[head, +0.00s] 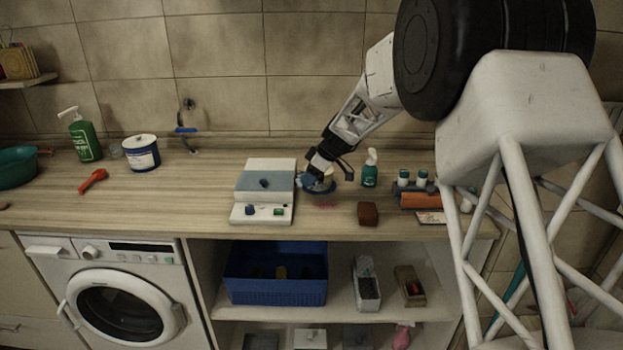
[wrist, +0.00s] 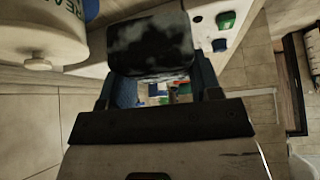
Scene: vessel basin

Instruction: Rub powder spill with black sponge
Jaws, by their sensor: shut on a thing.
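My gripper (head: 318,178) is low over the counter, right of the white scale-like unit. In the wrist view its fingers (wrist: 160,82) are shut on the black sponge (wrist: 150,45), a dark block with whitish patches on its face. In the head view the sponge is hard to make out against the dark gripper. A faint reddish patch, seemingly the powder spill (head: 325,204), lies on the counter just in front of the gripper. I cannot tell whether the sponge touches the counter.
A white and grey unit (head: 263,190) stands close left of my gripper. A brown-red block (head: 368,213) and a teal bottle (head: 370,170) stand to the right. A blue round thing (head: 318,187) is partly hidden by my gripper.

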